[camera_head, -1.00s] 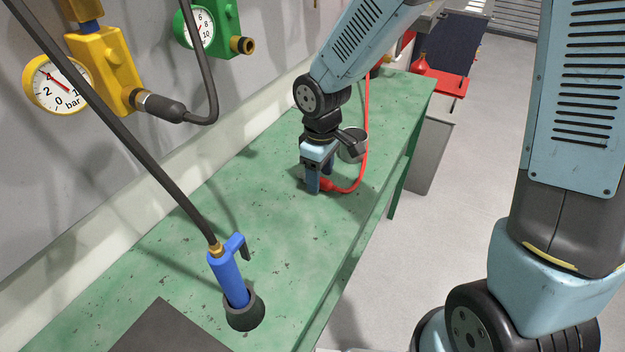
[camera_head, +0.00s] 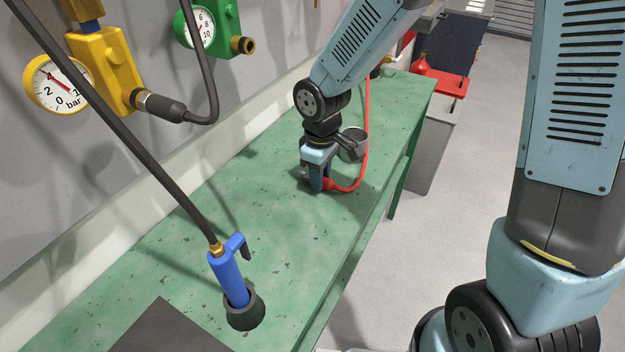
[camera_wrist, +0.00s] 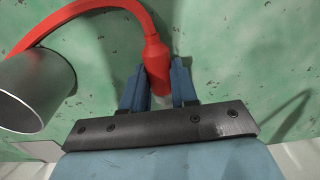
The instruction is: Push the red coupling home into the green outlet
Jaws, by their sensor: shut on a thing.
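The red coupling (camera_wrist: 157,65) is at the end of a red hose and lies between my gripper's two blue fingers in the wrist view. In the head view the red coupling (camera_head: 327,184) shows low at the green bench top, partly hidden by the fingers. My gripper (camera_head: 315,186) points down at the bench and is shut on the coupling; it also shows in the wrist view (camera_wrist: 157,80). The green outlet (camera_head: 226,30) is on the wall at the top left, with a brass port (camera_head: 243,45) facing right and a round green-rimmed gauge.
A yellow regulator (camera_head: 105,65) with a gauge and a plugged black hose is left of the green outlet. A blue tool (camera_head: 229,277) stands in a black holder on the bench (camera_head: 190,245). A grey metal cup (camera_head: 353,146) is close beside my gripper.

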